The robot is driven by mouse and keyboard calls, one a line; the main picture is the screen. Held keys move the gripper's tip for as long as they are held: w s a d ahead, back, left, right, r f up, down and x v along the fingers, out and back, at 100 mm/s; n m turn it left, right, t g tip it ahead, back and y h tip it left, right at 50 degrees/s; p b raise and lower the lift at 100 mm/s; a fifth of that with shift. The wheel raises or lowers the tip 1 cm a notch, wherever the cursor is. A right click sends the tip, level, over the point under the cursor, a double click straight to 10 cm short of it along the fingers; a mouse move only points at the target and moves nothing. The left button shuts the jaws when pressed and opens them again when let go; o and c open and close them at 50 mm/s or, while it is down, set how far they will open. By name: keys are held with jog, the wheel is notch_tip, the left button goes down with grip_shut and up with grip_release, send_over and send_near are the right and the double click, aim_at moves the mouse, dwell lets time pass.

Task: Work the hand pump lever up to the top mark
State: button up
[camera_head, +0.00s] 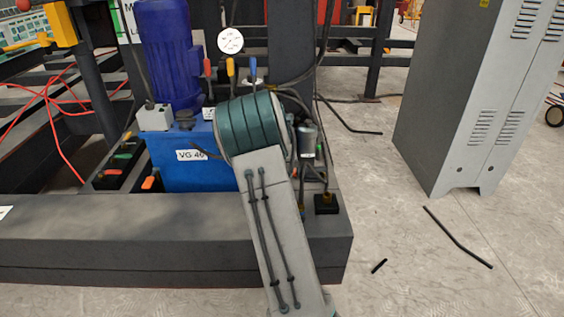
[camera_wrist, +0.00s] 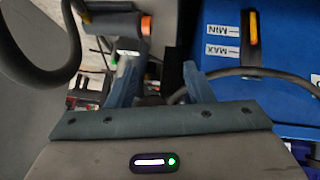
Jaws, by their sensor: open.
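My gripper (camera_wrist: 162,78) shows in the wrist view with its two blue-grey fingers apart. Nothing is clearly held between them. A dark bar-like part stands behind the gap, and I cannot tell what it is. A dark grey cylindrical part with an orange end (camera_wrist: 118,22) lies beyond the left finger; it may be the pump lever's grip, but this is not certain. In the head view my arm covers the front of the blue tank (camera_head: 185,165), and my gripper is hidden. An orange-ended part (camera_head: 151,182) shows left of the tank. I cannot make out the top mark.
The tank's MIN/MAX gauge (camera_wrist: 252,32) is at the right of the wrist view. A dark hose (camera_wrist: 68,65) loops at left, and a cable (camera_wrist: 235,73) crosses behind the right finger. A grey cabinet (camera_head: 450,95) stands at right. Dark rods lie on the floor.

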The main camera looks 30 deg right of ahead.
jog(key=p+v, duration=0.4)
jog(key=v, duration=0.9)
jog(key=shift+s+a+r, duration=0.1)
jog(key=shift+s, duration=0.05)
